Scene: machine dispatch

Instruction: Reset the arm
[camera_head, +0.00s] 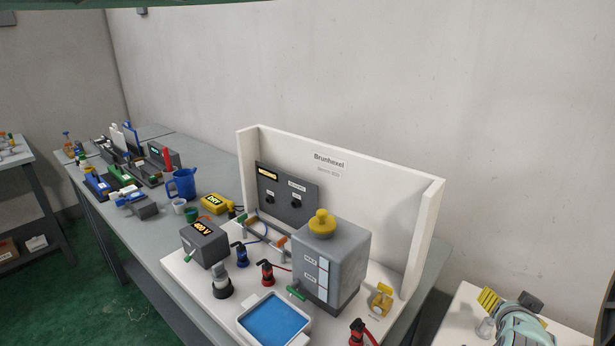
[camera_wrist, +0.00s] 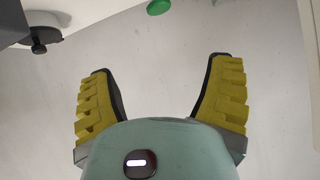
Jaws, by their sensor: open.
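My gripper (camera_head: 508,300) shows at the lower right of the head view, at the end of my pale green arm, over a white surface to the right of the bench. In the wrist view my gripper (camera_wrist: 162,95) has its two yellow ribbed fingers spread wide apart, with nothing between them. Behind the fingers is a plain pale surface. The rest of my arm is out of view.
A Brunhexel station (camera_head: 328,160) with a white back panel stands on the bench. A blue jug (camera_head: 182,184) and several devices stand farther left. A green round thing (camera_wrist: 158,6) shows in the wrist view.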

